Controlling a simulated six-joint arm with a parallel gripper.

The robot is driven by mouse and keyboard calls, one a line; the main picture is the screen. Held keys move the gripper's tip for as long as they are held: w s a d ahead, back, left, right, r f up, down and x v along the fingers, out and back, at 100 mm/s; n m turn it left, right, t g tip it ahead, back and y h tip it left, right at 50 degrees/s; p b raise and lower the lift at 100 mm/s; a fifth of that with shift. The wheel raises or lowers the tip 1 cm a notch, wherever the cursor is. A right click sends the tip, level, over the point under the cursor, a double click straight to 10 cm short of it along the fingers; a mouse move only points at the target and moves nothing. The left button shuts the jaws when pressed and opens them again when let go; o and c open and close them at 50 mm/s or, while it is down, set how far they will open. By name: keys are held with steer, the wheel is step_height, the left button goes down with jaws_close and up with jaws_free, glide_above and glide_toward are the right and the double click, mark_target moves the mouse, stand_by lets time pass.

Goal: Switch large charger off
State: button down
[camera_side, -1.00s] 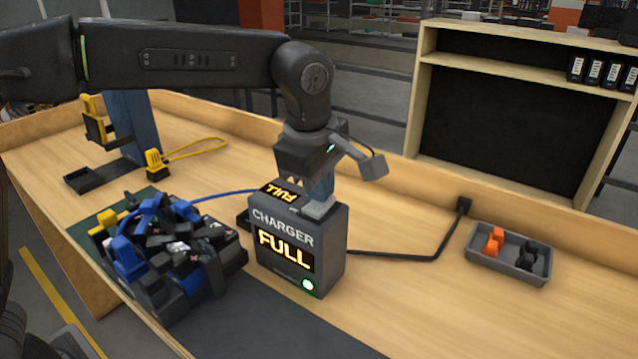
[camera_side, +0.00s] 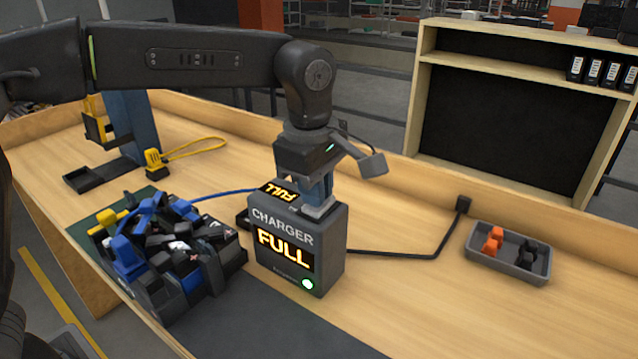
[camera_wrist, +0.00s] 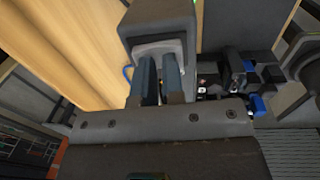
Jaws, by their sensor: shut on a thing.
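The large charger (camera_side: 298,240) is a grey box standing upright on the bench, with "CHARGER" and a lit "FULL" on its front, a second "FULL" on its top, and a green light at the lower right of the front. My gripper (camera_side: 320,200) points down at the right part of the charger's top. Its blue-grey fingers are shut on a light grey block (camera_side: 322,211) on that top. In the wrist view the fingers (camera_wrist: 157,65) reach to the same light grey part on the charger (camera_wrist: 158,20). The exact grip is partly hidden.
A grey tray (camera_side: 508,253) with orange and black pieces lies at right. A black cable (camera_side: 410,256) runs behind the charger to a plug block. A yellow-strapped item (camera_side: 155,162) lies at back left.

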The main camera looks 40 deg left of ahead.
mark_target(308, 209)
steer(key=shift+s+f, duration=0.2)
steer(key=shift+f, duration=0.25)
step_height(308, 209, up, 15)
steer(key=s, duration=0.1)
steer(key=shift+s+f, duration=0.1)
steer(key=shift+s+t, duration=0.25)
steer(key=shift+t, duration=0.25)
stand_by(0.4)
steer(key=w+f, duration=0.1)
steer(key=f, duration=0.3)
steer(key=w+f, duration=0.1)
steer(key=f, duration=0.8)
steer(key=shift+w+f, duration=0.3)
steer(key=shift+w, duration=0.1)
